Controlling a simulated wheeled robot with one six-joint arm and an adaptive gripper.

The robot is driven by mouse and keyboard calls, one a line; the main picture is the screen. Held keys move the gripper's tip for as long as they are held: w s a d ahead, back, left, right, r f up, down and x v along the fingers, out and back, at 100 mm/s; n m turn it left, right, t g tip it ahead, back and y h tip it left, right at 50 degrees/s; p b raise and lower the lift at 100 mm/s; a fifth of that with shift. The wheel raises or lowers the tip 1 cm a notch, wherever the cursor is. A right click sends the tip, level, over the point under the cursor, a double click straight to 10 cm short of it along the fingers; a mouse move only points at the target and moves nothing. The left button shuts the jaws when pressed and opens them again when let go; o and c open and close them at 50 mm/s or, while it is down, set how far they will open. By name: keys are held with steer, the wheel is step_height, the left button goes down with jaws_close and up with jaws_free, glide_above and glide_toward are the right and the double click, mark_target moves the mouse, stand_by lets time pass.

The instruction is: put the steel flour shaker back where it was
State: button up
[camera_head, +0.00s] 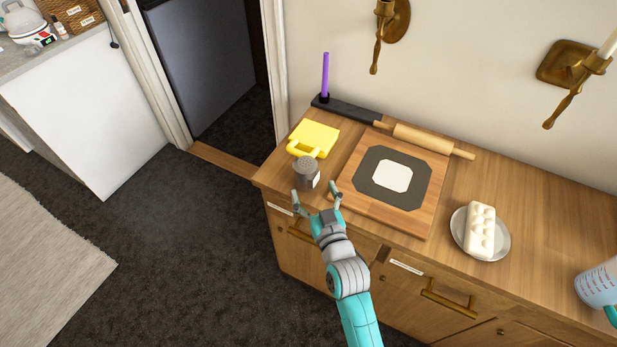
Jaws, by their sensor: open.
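The steel flour shaker (306,174) is a small grey cylinder with a domed, perforated top and a pale label on its side. It stands upright near the front left edge of the wooden counter, in front of a yellow board with a handle (315,138). My gripper (317,198) is open at the counter's front edge, with its fingers pointing toward the shaker. The fingertips are close to the shaker, one at its lower left and one to its right. I cannot tell whether they touch it.
A wooden board (421,222) with a dark mat (417,164) and white square lies right of the shaker. A plate (460,236) with a white egg holder (480,230) and a measuring jug (598,284) stand right.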

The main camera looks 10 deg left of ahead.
steer(key=shift+v, duration=2.45)
steer(key=s+d+f+m+h, duration=0.1)
steer(key=s+d+f+h, duration=0.15)
steer(key=s+d, duration=0.65)
steer(key=s+d+f+m+h, duration=0.2)
steer(key=s+d+f, duration=0.3)
steer(key=s, duration=0.6)
steer(key=s+d+r+m+h, duration=0.1)
steer(key=s+d+r, duration=0.2)
steer(key=s, duration=0.6)
steer(key=s+d+r+m+g+h, duration=0.1)
steer(key=s+d+r, duration=0.3)
steer(key=s, duration=0.6)
steer(key=shift+d+r+g+h, duration=0.2)
steer(key=shift+r+g+h, duration=0.1)
steer(key=shift+r+h, duration=0.3)
